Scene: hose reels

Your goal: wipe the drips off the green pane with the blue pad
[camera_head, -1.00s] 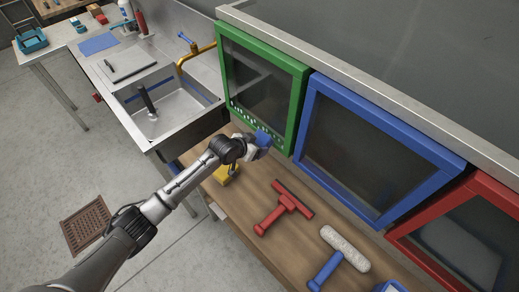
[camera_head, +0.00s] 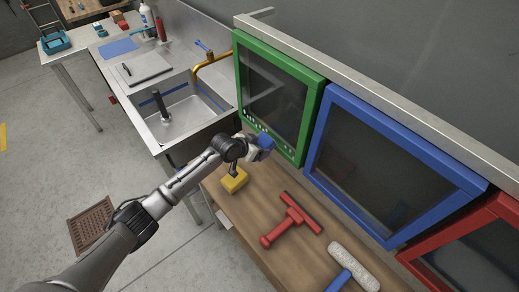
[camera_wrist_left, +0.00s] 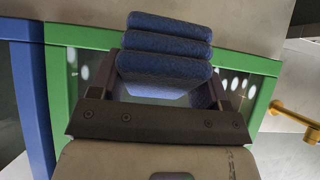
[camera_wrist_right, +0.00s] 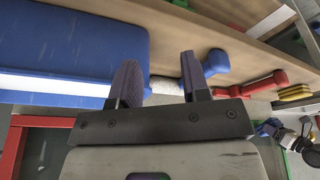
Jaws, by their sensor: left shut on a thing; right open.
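The green-framed pane (camera_head: 321,112) hangs on the wall behind the bench, its glass dark. White drips (camera_head: 262,127) sit in a band along its lower edge. They also show in the left wrist view on both sides of the pad, at right (camera_wrist_left: 237,85) and left. My left gripper (camera_head: 257,148) is shut on the blue pad (camera_head: 266,141), held at the pane's lower edge. The pad (camera_wrist_left: 165,45) fills the space between the fingers; whether it touches the glass is unclear. My right gripper (camera_wrist_right: 160,72) is open and empty, outside the head view.
Blue (camera_head: 390,165) and red (camera_head: 470,250) framed panes hang to the right. A sink (camera_head: 180,115) is left. A large blue object (camera_wrist_right: 75,45) is close beside my right gripper.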

